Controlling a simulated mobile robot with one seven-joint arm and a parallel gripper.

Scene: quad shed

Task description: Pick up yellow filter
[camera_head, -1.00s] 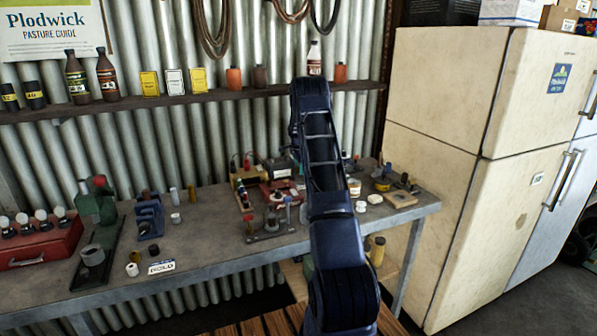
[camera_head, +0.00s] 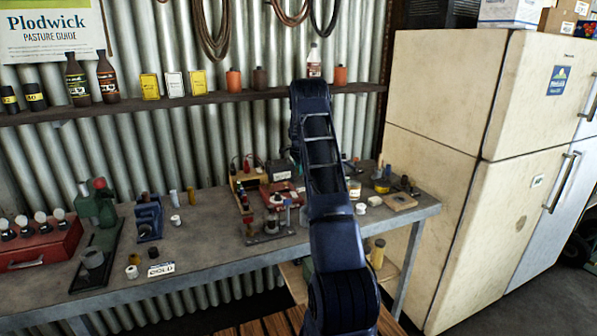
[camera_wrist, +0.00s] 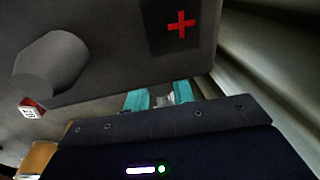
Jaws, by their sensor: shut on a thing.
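My gripper (camera_wrist: 160,98) shows in the wrist view as two turquoise fingertips close together, with a small pale grey thing (camera_wrist: 164,100) between them. Most of that thing is hidden behind the gripper body, and I cannot tell whether it is the yellow filter. An orange-yellow cylinder (camera_wrist: 38,158) shows at the lower left of the wrist view, apart from the fingers. In the head view my arm hides the gripper. A yellow cylinder (camera_head: 377,253) stands below the bench, right of my arm.
The workbench (camera_head: 215,240) carries a red case (camera_head: 40,246), green and blue tools and several small parts. A cream fridge (camera_head: 455,190) stands to the right. In the wrist view a dark surface with a red cross (camera_wrist: 181,24) and a grey cylinder (camera_wrist: 50,66) are close to the fingers.

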